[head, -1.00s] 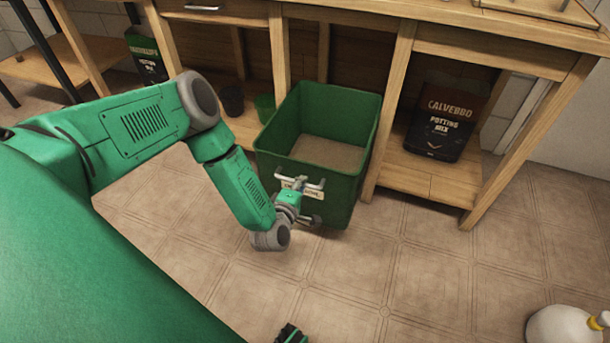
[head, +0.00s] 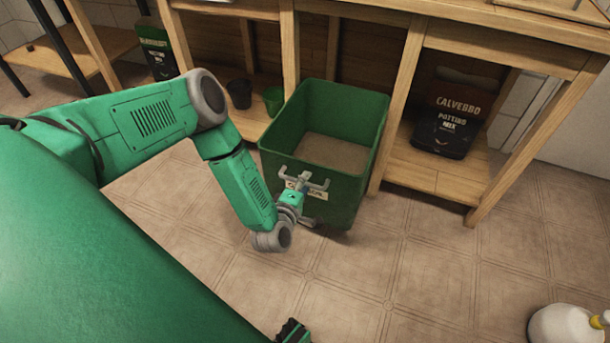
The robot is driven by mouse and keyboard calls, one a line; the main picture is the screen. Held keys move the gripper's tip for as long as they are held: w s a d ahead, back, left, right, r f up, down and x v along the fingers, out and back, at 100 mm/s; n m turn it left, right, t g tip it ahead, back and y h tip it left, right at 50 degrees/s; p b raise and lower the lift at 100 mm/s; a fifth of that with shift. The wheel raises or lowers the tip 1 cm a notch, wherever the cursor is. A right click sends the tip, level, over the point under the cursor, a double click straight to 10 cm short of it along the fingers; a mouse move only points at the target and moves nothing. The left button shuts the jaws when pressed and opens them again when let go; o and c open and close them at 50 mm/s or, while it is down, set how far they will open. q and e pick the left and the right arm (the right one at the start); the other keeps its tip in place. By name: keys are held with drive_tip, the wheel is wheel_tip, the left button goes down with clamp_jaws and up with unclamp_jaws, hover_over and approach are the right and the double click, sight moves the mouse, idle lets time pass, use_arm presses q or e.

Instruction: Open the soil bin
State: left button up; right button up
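The soil bin (head: 335,187) is a dark green open-topped box with brown soil (head: 333,152) inside. It stands pulled out from under the wooden bench, between two of its posts, with its top uncovered and its front past the bench edge. A pale label (head: 318,194) is on its front face. My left gripper (head: 310,180) is at the upper middle of that front. Its grey fingers look spread apart and seem empty, close to the bin. The gripper partly hides the label and handle area, so contact is unclear.
The wooden bench (head: 400,95) stands over the bin. A potting mix bag (head: 447,122) is on its lower shelf to the right, with small pots (head: 240,94) to the left. A white bottle (head: 565,325) stands at lower right. The tiled floor in front is clear.

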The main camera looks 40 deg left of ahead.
use_arm(q)
drive_tip(key=v, duration=1.2)
drive_tip(key=shift+a, duration=0.1)
